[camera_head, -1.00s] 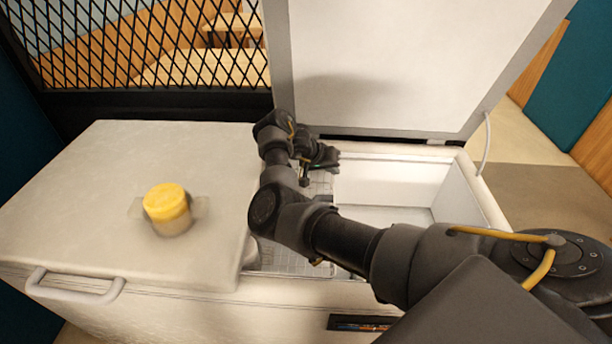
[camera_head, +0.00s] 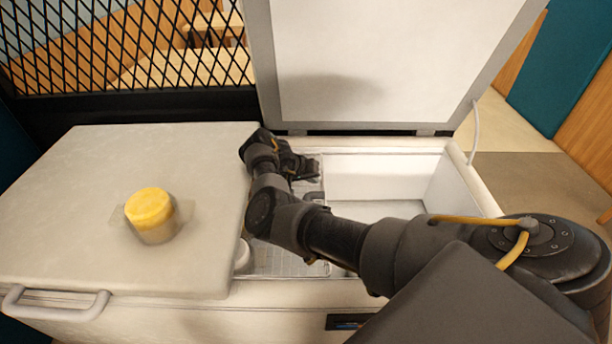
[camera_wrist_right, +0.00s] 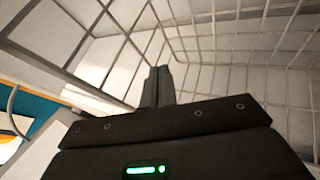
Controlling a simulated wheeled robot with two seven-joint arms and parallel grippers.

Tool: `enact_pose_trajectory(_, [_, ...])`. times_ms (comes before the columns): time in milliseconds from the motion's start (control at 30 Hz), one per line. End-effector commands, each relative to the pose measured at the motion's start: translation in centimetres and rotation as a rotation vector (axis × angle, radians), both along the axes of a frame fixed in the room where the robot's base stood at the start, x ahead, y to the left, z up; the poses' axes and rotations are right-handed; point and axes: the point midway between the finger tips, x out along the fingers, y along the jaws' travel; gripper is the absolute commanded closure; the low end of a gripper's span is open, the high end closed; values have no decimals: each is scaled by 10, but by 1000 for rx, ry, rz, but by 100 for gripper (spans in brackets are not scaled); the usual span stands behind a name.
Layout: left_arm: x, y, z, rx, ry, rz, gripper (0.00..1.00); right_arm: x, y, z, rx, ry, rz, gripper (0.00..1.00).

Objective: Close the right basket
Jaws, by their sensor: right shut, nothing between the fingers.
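A wire basket (camera_head: 285,264) sits inside the open right half of the white chest freezer, partly hidden behind my right arm. In the right wrist view, its wire mesh (camera_wrist_right: 210,45) surrounds the fingers. My right gripper (camera_head: 308,172) is over the rear left part of the opening, and its fingers are shut and empty. The fingers also show in the wrist view (camera_wrist_right: 158,85), close to the wires; I cannot tell whether they touch. My left gripper is not in view.
The freezer's right lid (camera_head: 390,60) stands open at the back. The left lid (camera_head: 80,200) is closed, with a yellow-topped jar (camera_head: 150,212) on it. The white compartment right of the basket (camera_head: 375,180) looks empty. A black mesh screen (camera_head: 120,45) stands behind.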

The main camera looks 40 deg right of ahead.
Motion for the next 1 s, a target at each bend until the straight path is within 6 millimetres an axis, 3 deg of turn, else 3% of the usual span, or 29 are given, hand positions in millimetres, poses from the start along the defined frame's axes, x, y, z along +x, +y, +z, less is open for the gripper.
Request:
enact_pose_trajectory(200, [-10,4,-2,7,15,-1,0,0,-7,-10,1,0,1,100])
enact_pose_trajectory(633, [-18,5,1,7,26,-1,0,-2,-11,-9,-1,0,-1,100])
enact_pose_trajectory(867, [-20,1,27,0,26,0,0,-22,-36,-3,-4,3,-11,100])
enact_pose_trajectory(1000, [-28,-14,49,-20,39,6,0,-42,-60,-1,-3,5,-10,100])
